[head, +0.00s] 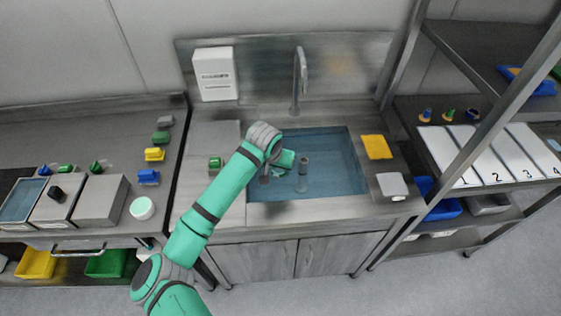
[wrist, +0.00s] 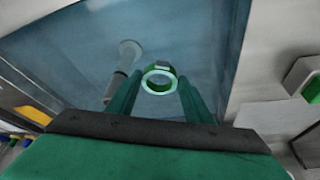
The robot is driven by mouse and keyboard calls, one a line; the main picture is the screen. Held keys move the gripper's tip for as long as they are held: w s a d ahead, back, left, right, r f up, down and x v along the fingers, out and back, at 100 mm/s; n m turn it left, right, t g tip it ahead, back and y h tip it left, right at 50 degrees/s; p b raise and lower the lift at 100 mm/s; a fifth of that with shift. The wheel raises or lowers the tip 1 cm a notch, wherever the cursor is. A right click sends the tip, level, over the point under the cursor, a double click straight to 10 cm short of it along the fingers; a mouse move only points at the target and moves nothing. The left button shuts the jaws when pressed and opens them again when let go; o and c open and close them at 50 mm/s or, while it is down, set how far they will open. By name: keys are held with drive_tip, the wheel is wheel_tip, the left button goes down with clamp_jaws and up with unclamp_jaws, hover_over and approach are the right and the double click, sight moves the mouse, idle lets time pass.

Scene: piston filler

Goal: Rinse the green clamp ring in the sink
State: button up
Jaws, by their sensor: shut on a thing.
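The green clamp ring (wrist: 159,86) shows in the wrist view between the two fingertips of my gripper (wrist: 160,88), with a small grey lug at its top. My gripper is shut on it. In the head view my gripper (head: 276,178) reaches down over the left part of the sink (head: 335,172), and I cannot make out the ring there. The sink holds blue water. The frames do not show clearly whether the ring touches the water.
A standpipe (head: 303,172) rises from the sink right of my gripper, below the tap (head: 299,75). A yellow sponge (head: 376,147) and a pale box (head: 392,186) lie right of the sink. A green part (head: 214,163) sits on the counter to the left.

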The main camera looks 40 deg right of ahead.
sight(277, 176)
drive_tip(key=shift+f, duration=3.15)
drive_tip(key=shift+s+a, duration=0.1)
drive_tip(key=shift+s, duration=0.05)
drive_tip(key=shift+s+a, duration=0.25)
drive_tip(key=shift+s, duration=0.1)
drive_tip(key=shift+w+d, duration=0.65)
drive_tip(key=shift+w, duration=0.35)
drive_tip(key=shift+s, duration=0.1)
drive_tip(key=shift+s+a, duration=0.65)
drive_tip(key=shift+s, duration=0.3)
